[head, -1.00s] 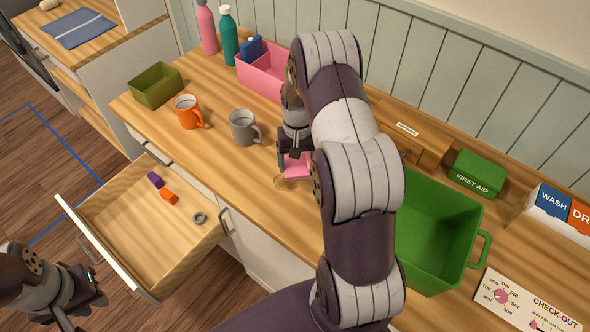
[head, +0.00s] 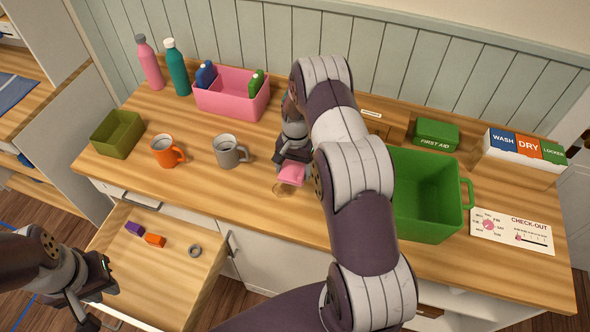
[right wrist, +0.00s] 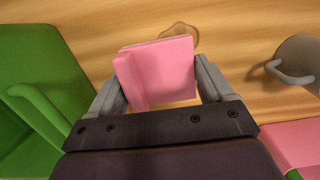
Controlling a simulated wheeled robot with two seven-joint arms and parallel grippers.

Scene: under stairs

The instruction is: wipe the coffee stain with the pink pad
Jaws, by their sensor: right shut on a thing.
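The pink pad (head: 291,174) is held in my right gripper (head: 284,164), low over the wooden counter. In the right wrist view the pink pad (right wrist: 160,72) sits between the two fingers of my right gripper (right wrist: 158,88), which are shut on it. The coffee stain (head: 281,190) is a faint brown ring on the counter, just in front of the pad. It also shows in the right wrist view (right wrist: 181,36), beyond the pad's far edge and partly hidden by it. My left gripper (head: 100,277) is at the lower left by the open drawer; its finger gap is unclear.
A grey mug (head: 228,152) and an orange mug (head: 165,152) stand left of the pad. A green crate (head: 428,225) is to the right, behind my right arm. A pink bin (head: 230,100) stands at the back. The open drawer (head: 185,275) holds small items.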

